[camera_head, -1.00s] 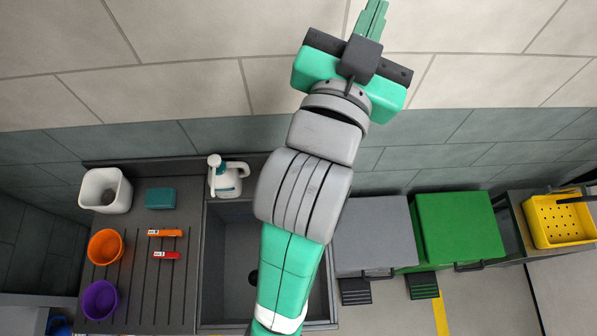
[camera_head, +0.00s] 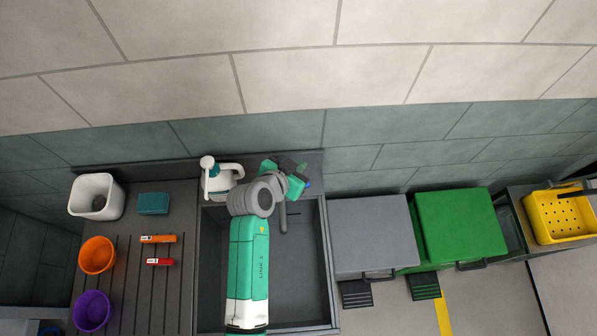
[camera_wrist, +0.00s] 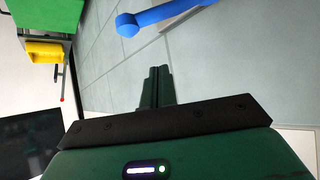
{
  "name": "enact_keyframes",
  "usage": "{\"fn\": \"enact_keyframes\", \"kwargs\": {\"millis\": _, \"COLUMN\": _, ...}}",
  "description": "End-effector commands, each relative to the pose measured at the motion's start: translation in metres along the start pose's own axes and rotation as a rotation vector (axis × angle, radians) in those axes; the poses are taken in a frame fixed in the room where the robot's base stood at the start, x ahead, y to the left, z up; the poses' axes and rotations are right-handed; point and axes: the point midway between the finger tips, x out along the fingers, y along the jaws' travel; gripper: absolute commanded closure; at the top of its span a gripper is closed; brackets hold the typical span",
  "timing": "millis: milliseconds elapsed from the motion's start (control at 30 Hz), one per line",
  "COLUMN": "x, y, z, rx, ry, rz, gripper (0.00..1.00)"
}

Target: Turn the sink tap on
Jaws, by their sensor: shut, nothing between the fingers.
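The sink (camera_head: 300,290) is a dark grey basin in the counter, in the middle of the head view. The tap's grey spout (camera_head: 283,218) reaches over its back part; my arm hides much of the tap. A small bit of the blue tap lever (camera_head: 308,184) shows just right of my gripper (camera_head: 301,166). In the wrist view the blue lever (camera_wrist: 165,17) is large at the top edge, with a round knob at its left end.
A white jug-like bottle (camera_head: 220,180) stands close left of my wrist. A white bin (camera_head: 97,197), teal block (camera_head: 153,204), orange cup (camera_head: 97,255) and purple cup (camera_head: 92,311) are on the left drainboard. Grey (camera_head: 375,235) and green (camera_head: 460,228) bins stand right. The tiled wall is close behind.

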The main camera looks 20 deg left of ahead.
Motion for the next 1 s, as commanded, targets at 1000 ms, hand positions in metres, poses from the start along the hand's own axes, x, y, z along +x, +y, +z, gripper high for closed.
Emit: {"fn": "enact_keyframes", "kwargs": {"millis": 1000, "x": 0.031, "y": -0.003, "z": 0.040, "rx": 0.004, "ry": 0.001, "rz": 0.004, "gripper": 1.00}}
